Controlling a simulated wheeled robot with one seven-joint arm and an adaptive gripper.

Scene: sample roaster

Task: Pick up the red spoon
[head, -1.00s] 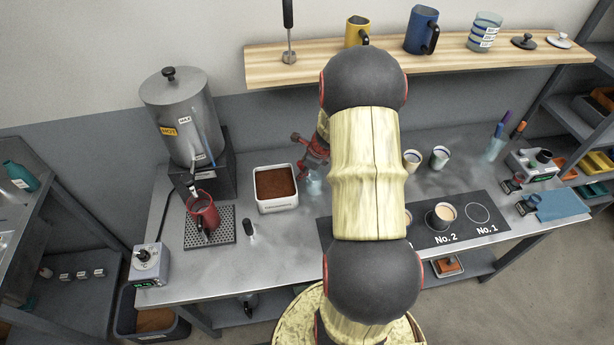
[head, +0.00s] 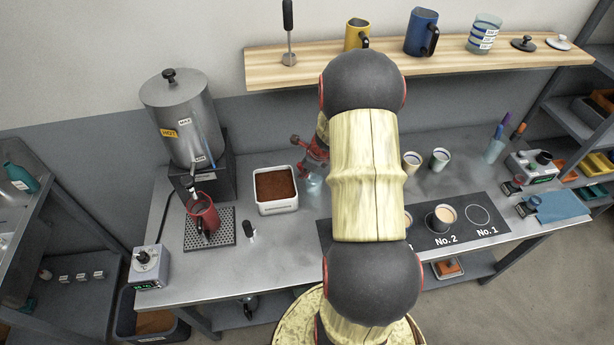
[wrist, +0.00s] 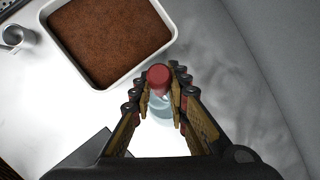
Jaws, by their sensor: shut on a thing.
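The red spoon (wrist: 159,76) shows in the wrist view only as a rounded red end, between my fingertips. My gripper (wrist: 161,90) is shut on it. Below the red end is a clear glass (wrist: 165,135), partly hidden by my fingers; I cannot tell whether the spoon's lower part is inside it. In the head view my gripper (head: 312,158) is just above the glass (head: 313,186), right of the tray of brown grounds, and my arm hides part of this area. The spoon cannot be made out there.
A white tray of brown grounds (head: 275,210) is close on the left. Cups (head: 412,161) and a dark numbered mat (head: 479,232) are right. A wooden shelf (head: 300,75) hangs behind.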

